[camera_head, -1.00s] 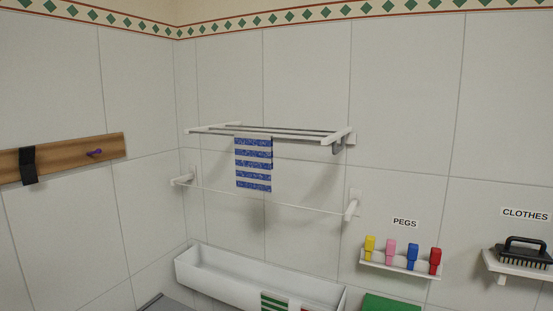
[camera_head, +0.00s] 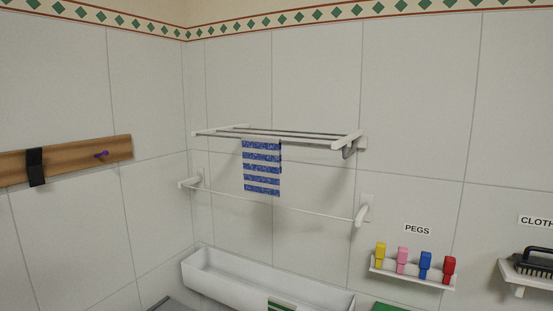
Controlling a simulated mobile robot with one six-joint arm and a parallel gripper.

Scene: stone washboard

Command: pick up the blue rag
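The blue rag (camera_head: 262,167) has blue and white stripes. It hangs down from the front of a white wall rack (camera_head: 345,142) with several thin rails. Its lower edge hangs near a thin line (camera_head: 310,209) stretched between two white wall brackets. My gripper is not in view.
Below the rack is a long white trough (camera_head: 230,280) with a green-striped cloth (camera_head: 281,304) at its front edge. Right of it, a small shelf labelled PEGS holds several coloured pegs (camera_head: 425,263). A black brush (camera_head: 535,262) sits at the right edge. A wooden board (camera_head: 75,159) with a purple peg is on the left wall.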

